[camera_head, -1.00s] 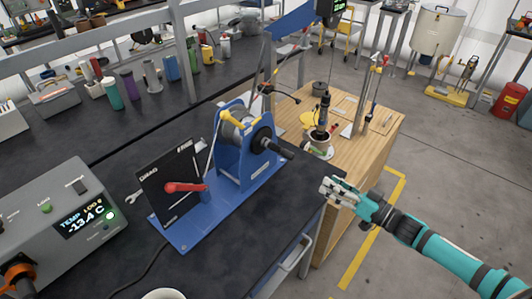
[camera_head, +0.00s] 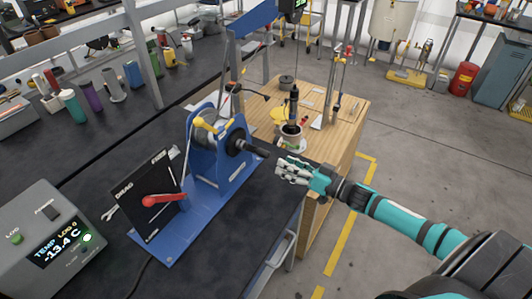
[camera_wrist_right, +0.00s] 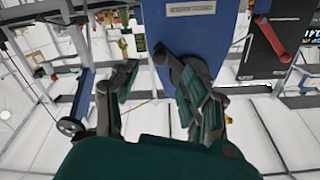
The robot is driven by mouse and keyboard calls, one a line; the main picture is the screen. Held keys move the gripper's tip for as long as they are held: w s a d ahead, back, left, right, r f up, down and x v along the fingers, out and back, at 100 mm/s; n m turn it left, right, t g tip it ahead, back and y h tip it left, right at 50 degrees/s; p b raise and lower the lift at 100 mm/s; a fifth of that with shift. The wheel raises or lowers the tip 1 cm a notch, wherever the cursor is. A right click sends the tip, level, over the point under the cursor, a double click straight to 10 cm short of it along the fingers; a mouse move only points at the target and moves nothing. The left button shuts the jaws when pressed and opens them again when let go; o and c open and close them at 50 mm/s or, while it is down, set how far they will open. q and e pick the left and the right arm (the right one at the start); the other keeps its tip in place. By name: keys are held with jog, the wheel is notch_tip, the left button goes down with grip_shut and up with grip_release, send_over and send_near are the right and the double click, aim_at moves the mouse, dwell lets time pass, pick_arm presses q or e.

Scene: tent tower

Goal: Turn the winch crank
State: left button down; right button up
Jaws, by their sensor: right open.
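The winch (camera_head: 222,165) has a blue frame and stands on a blue base plate on the dark bench. Its black crank (camera_head: 238,141) is on the right side, with a dark handle (camera_head: 258,150) pointing right. My right gripper (camera_head: 282,171) is open and empty, just right of the handle's end and slightly below it in the picture. I cannot tell whether they touch. In the right wrist view the open fingers (camera_wrist_right: 158,92) face the winch's blue side plate (camera_wrist_right: 190,35). A dark round part (camera_wrist_right: 161,54) shows between them, partly hidden. My left gripper is out of view.
A black drag panel (camera_head: 150,198) with a red lever (camera_head: 163,200) stands left of the winch. A grey temperature box (camera_head: 45,240) is at the lower left. A wooden table (camera_head: 345,130) with tools stands behind my right gripper. Open floor lies to the right.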

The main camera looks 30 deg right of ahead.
aim_at(269, 156)
jog(key=p+x, duration=0.1)
jog(key=x, duration=0.7)
jog(key=shift+f, duration=0.1)
grip_shut()
